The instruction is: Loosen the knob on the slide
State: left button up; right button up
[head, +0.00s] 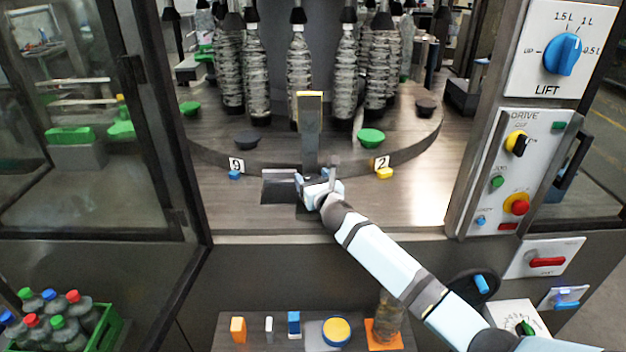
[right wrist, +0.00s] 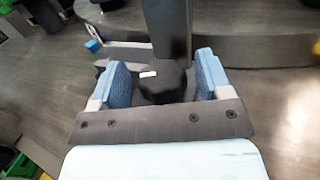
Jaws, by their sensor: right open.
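A dark knob (right wrist: 163,84) with a small white mark sits between the two blue fingers of my right gripper (right wrist: 160,82) in the right wrist view. The fingers are open, with a gap visible on each side of the knob. In the head view my right gripper (head: 318,188) is at the slide (head: 280,187), in front of the upright post (head: 310,130), and it hides the knob there. My left gripper does not show in either view.
A control panel (head: 515,175) is at the right, a glass door (head: 95,120) at the left. A bottle crate (head: 105,325) sits lower left.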

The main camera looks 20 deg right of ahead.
jog(key=c, duration=0.9)
